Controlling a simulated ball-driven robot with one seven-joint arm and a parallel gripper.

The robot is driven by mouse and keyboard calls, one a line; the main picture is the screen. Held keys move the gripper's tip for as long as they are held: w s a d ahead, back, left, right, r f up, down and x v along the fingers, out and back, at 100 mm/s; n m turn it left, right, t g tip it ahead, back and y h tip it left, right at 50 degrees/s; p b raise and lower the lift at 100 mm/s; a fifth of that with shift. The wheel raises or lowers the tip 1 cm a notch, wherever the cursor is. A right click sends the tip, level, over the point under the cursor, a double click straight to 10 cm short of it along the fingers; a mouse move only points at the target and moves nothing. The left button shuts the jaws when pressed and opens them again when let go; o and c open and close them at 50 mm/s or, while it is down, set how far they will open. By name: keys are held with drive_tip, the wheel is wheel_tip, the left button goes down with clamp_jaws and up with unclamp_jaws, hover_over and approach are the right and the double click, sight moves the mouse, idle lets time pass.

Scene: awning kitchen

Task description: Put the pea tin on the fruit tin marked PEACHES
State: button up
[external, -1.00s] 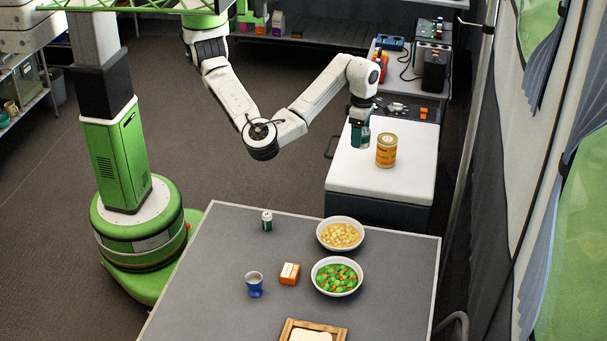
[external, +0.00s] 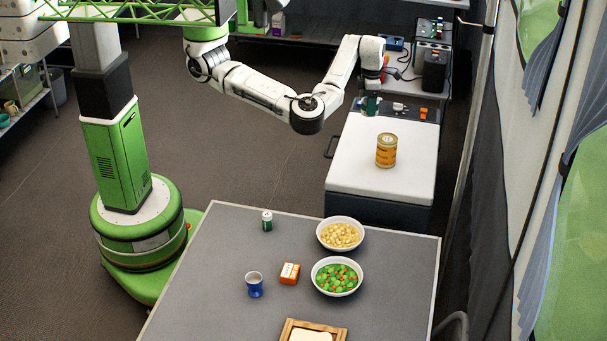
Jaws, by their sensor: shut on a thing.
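The fruit tin (external: 386,151), with a yellow-orange label too small to read here, stands upright on the white top of the cabinet. My gripper (external: 371,98) is shut on a small teal-green tin (external: 371,107), which I take to be the pea tin. It holds this tin up and behind the fruit tin, slightly to its left in the picture, near the back edge of the white top. The two tins are apart. The fingers are small and partly merge with the tin, and its label cannot be read.
The white top (external: 360,178) is otherwise clear. A dark panel with small items (external: 400,108) lies behind it, with a black appliance (external: 435,72) further back. The grey table (external: 210,270) in front carries two bowls, a blue cup (external: 254,285) and an orange box (external: 289,274).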

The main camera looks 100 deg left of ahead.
drive_tip(key=w+f, duration=0.2)
drive_tip(key=w+a+f, duration=0.1)
drive_tip(key=w+f, duration=0.4)
drive_tip(key=shift+w+a+b, duration=0.1)
drive_tip(key=shift+a+b, duration=0.15)
drive_tip(key=shift+b, duration=0.15)
drive_tip(key=shift+f, duration=1.5)
drive_tip(key=shift+f, duration=0.15)
drive_tip(key=o, duration=1.1)
drive_tip(key=shift+o, duration=0.2)
wheel_tip(320, 180, up, 12)
drive_tip(key=shift+p, duration=0.45)
